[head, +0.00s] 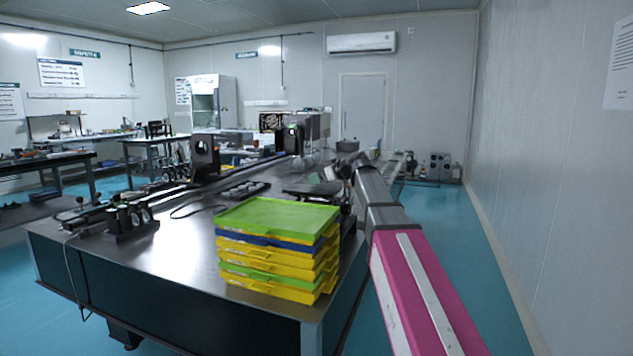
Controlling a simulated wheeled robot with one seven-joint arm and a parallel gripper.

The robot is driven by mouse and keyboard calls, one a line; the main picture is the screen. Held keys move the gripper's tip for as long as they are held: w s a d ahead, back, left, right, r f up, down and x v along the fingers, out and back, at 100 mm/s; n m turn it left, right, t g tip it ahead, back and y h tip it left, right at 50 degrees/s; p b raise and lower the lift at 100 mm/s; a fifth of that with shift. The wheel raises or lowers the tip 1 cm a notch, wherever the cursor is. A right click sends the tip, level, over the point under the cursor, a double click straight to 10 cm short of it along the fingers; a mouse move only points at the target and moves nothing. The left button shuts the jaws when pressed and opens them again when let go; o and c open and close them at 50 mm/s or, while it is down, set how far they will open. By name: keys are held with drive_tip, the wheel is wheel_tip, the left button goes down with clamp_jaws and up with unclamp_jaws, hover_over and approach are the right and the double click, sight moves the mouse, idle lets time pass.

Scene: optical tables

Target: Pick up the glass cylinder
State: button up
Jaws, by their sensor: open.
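I cannot make out the glass cylinder for certain; the far part of the optical table (182,250) is small and crowded in the head view. My arm reaches from the lower right, with a pink and white link, up to the table's right side. My gripper (333,173) is at its far end, small and dark, above the table behind the stacked trays. It is open, and I see nothing held in it. Its fingertips are hard to tell apart from the things behind.
Stacked green, blue and yellow trays (275,250) stand at the table's near right corner. Black optical mounts (130,220) stand at the left edge, and a larger mount (205,155) farther back. The blue floor (470,240) right of the table is clear up to the wall.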

drive_tip(key=shift+w+a+f, duration=0.3)
drive_tip(key=shift+w+a, duration=0.1)
drive_tip(key=shift+a, duration=0.15)
drive_tip(key=c, duration=1.1)
drive_tip(key=shift+o, duration=0.2)
drive_tip(key=shift+r, duration=0.15)
